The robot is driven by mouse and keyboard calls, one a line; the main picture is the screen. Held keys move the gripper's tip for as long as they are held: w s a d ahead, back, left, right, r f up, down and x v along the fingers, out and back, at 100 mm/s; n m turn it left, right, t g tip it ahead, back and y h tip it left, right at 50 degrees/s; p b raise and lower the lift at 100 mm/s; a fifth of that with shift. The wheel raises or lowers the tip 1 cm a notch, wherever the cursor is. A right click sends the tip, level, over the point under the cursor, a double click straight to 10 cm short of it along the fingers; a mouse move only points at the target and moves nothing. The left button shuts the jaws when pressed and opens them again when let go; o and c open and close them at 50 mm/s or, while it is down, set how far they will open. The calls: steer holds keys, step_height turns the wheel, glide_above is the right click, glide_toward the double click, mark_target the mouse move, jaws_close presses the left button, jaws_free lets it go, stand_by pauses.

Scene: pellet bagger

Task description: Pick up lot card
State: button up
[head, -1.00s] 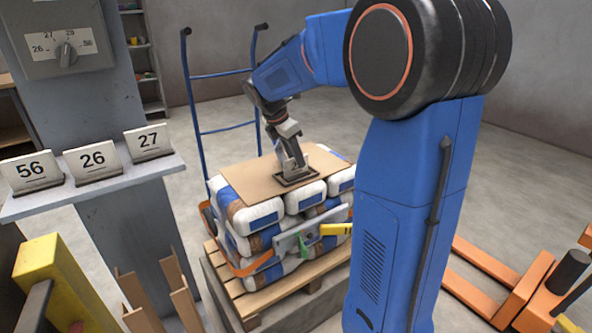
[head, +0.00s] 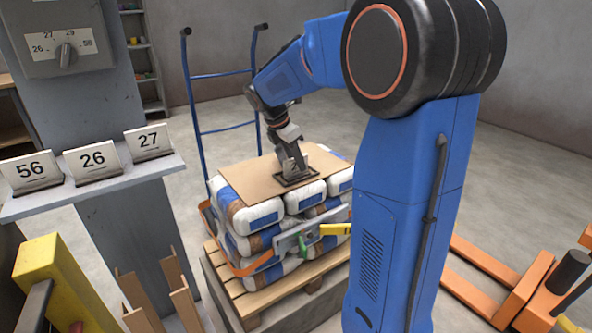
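A small pale lot card (head: 295,168) stands in a dark holder on a cardboard sheet (head: 250,180) on top of the stacked bags. My gripper (head: 291,163) is down at this card, its fingers right at the card's upper part. The fingers are small and dark here, and whether they are closed on the card cannot be told. Three more cards stand in holders on a grey shelf at the left: 56 (head: 28,168), 26 (head: 92,158) and 27 (head: 148,140).
White and brown bags (head: 250,217) lie on a wooden pallet (head: 270,300). A blue hand truck (head: 220,75) stands behind. A strap tool with a yellow handle (head: 334,230) hangs at the stack's front. An orange pallet truck (head: 500,290) is at the right.

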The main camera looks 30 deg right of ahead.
jaws_close()
